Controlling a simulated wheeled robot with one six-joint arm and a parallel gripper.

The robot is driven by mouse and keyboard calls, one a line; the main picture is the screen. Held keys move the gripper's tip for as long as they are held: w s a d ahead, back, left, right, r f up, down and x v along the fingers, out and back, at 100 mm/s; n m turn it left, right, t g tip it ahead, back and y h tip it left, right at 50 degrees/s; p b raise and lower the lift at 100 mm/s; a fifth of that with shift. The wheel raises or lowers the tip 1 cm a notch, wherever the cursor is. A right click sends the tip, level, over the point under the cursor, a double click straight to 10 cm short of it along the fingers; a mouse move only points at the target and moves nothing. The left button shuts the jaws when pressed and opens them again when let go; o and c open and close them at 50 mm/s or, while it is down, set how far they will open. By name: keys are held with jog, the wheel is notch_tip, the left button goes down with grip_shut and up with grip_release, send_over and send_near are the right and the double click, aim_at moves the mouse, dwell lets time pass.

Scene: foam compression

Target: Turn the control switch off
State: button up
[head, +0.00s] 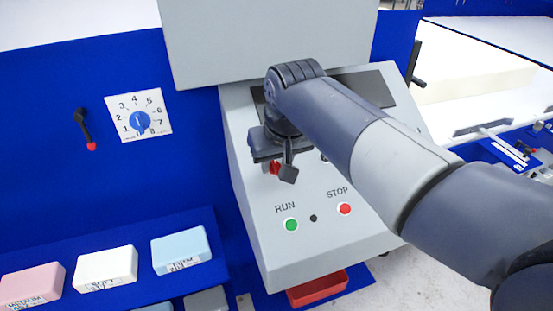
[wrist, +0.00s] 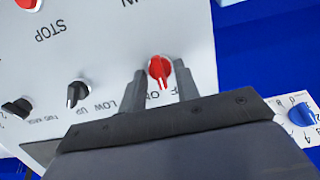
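The control switch is a red knob (wrist: 160,70) on the grey control panel (head: 250,222). In the wrist view it sits between the two fingers of my gripper (wrist: 160,82), with a small gap visible on each side. Its pointer end faces the gripper, toward a lettered label partly hidden by the fingers, so the exact setting cannot be read. In the head view the red knob (head: 275,168) shows just under my gripper (head: 282,172), partly covered. My gripper is open and holds nothing.
The panel has a green RUN button (head: 291,225), a red STOP button (head: 345,209) and a black LOW/UP knob (wrist: 76,93). A blue numbered dial (head: 139,122) and a red-tipped lever (head: 86,130) are at left. Foam blocks (head: 105,267) lie below. A red tray (head: 318,287) is beneath the panel.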

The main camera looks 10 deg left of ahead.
jog(key=shift+c, duration=0.2)
jog(key=c, duration=0.6)
jog(key=shift+n, duration=0.3)
jog(key=n+p, duration=0.1)
jog(key=n, duration=0.2)
jog(key=shift+r, duration=0.1)
jog(key=shift+s+a+n+t+h, duration=0.1)
jog(key=shift+n+t+h, duration=0.3)
jog(key=shift+n, duration=1.5)
jog(key=o, duration=0.6)
